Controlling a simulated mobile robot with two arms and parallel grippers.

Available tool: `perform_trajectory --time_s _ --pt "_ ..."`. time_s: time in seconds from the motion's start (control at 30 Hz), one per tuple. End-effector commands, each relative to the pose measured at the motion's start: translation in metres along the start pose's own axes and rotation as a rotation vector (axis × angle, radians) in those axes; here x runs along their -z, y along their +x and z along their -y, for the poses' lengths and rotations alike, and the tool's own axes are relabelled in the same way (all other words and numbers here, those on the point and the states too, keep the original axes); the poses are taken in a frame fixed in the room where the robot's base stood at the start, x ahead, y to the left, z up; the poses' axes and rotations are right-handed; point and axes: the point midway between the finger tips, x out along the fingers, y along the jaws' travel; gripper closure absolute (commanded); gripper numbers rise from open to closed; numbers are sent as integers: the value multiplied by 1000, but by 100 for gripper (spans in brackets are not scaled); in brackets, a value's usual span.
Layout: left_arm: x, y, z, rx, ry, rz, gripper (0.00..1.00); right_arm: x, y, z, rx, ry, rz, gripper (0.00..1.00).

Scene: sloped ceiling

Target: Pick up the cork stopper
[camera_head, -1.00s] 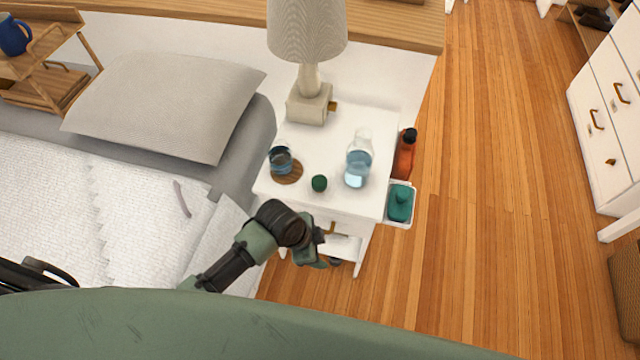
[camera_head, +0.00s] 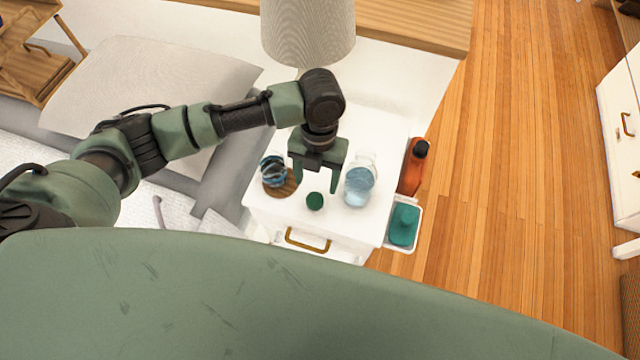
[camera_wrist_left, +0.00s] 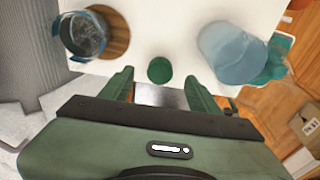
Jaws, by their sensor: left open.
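A small round dark green piece (camera_head: 315,201), the only stopper-like thing I see, stands on the white nightstand (camera_head: 374,222) near its front edge. It also shows in the left wrist view (camera_wrist_left: 160,70), near the gap between the fingertips. My left gripper (camera_head: 316,184) points down above the nightstand, open and empty, with its fingers just behind the green piece in the head view. In the left wrist view the fingers (camera_wrist_left: 158,82) lie either side of the gap, apart from the piece. My right gripper is not in view.
A glass carafe of bluish water (camera_head: 359,184) stands right of the green piece. A blue glass (camera_head: 273,171) on a round wooden coaster is to the left. A lamp (camera_head: 308,30) stands behind. An orange bottle (camera_head: 412,168) and teal thing in a white tray (camera_head: 404,225) sit right.

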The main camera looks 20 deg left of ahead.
Motion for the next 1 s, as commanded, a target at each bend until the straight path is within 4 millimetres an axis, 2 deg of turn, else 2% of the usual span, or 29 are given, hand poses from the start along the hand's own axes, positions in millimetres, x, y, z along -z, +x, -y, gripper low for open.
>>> perform_trajectory --time_s 0.13,0.3,0.4,0.63,0.87,0.9,1.0 --pt "1 13 -3 -9 22 -9 38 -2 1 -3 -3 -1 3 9" --pt "2 29 -2 -7 21 -7 38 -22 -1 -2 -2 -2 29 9" --pt "4 38 0 -6 20 -8 38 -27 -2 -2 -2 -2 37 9" --pt "6 72 1 -7 18 -7 38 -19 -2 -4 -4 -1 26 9" --pt "5 76 1 -6 20 -3 38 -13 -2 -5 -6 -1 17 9" --pt "5 76 1 -6 20 -3 41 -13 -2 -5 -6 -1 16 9" --pt "5 76 1 -6 19 -3 69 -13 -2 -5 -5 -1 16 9"
